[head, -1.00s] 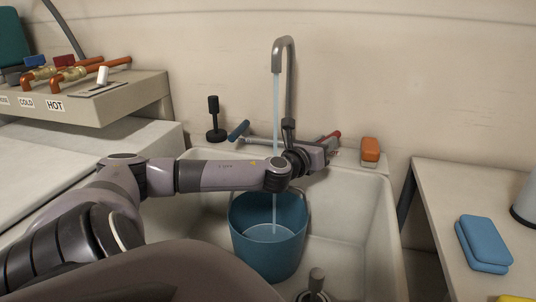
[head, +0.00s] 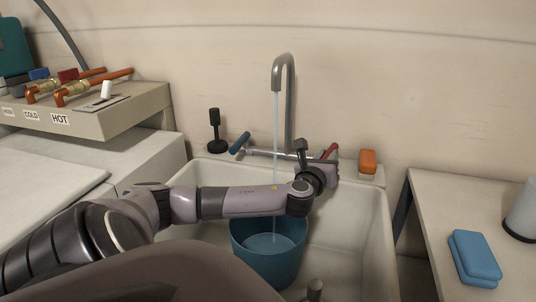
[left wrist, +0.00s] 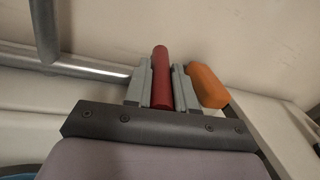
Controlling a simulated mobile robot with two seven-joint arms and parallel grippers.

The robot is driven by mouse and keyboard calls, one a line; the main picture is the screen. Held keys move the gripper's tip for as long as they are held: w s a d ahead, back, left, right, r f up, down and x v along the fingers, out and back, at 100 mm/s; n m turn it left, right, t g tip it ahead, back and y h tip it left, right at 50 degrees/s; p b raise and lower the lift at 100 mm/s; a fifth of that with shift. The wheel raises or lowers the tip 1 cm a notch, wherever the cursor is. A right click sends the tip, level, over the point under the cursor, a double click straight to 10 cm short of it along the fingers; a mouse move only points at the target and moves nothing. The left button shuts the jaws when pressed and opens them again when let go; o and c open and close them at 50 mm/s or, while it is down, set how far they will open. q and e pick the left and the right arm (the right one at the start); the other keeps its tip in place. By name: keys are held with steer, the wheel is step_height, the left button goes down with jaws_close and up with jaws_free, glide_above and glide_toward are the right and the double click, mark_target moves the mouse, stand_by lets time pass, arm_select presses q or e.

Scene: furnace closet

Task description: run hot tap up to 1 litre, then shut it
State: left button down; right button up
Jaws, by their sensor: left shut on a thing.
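The tap spout (head: 284,75) stands at the back of the sink, and a stream of water (head: 276,125) runs from it. The blue bucket (head: 268,258) stands in the sink under the stream with water in it; I cannot read a level mark. The red tap handle (head: 331,151) is at the right end of the tap bar, the blue handle (head: 240,143) at the left end. My left gripper (left wrist: 161,85) is shut on the red handle (left wrist: 161,72), a finger on each side of it. My right gripper is not in view.
An orange sponge (head: 368,160) sits on the sink's back right corner. A black stopper-like thing (head: 214,132) stands at the back left. Blue sponges (head: 475,256) lie on the right counter. Pipes with valves marked HOT and COLD (head: 75,85) are at the left.

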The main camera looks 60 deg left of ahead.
arm_select(q)
steer(key=shift+w+d+r+n+g+y+p, duration=0.15)
steer(key=shift+d+n+g+y+p, duration=0.2)
steer(key=shift+n+y+p, duration=0.3)
steer(key=shift+w+d+n+g+y, duration=0.15)
steer(key=shift+n+g+y, duration=0.35)
steer(key=shift+y, duration=0.35)
steer(key=c, duration=0.9)
jaws_free()
steer(key=shift+f, duration=0.2)
steer(key=shift+c, duration=0.2)
steer(key=shift+r+p, duration=0.1)
steer(key=shift+p, duration=0.25)
steer(key=p+v, duration=0.4)
steer(key=v, duration=0.3)
